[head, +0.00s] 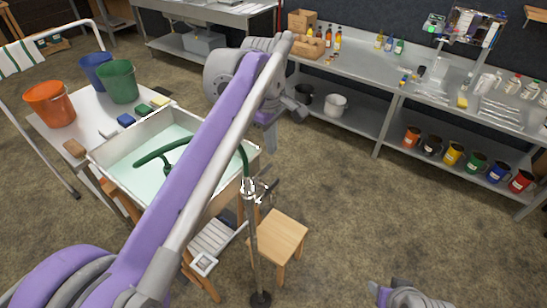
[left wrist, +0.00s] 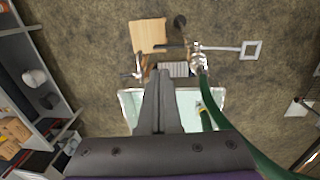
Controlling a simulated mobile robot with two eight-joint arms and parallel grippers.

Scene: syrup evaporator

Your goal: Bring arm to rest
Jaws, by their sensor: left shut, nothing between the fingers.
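My left arm stretches across the head view from the lower left to the top middle, raised above the basin, and bends down at its far end. My left gripper (head: 269,138) hangs there pointing down, partly hidden by the arm. In the left wrist view its dark fingers (left wrist: 160,80) are together with nothing between them, over the basin. A grey part of my own body shows at the bottom right of the head view; my right gripper cannot be made out.
The white basin (head: 100,160) of pale green liquid stands below the left arm, with a green hose (head: 150,157) on a metal stand. A wooden stool (head: 279,237) is beside it. Buckets stand on the left table. A steel bench (head: 372,72) runs behind. The middle floor is open.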

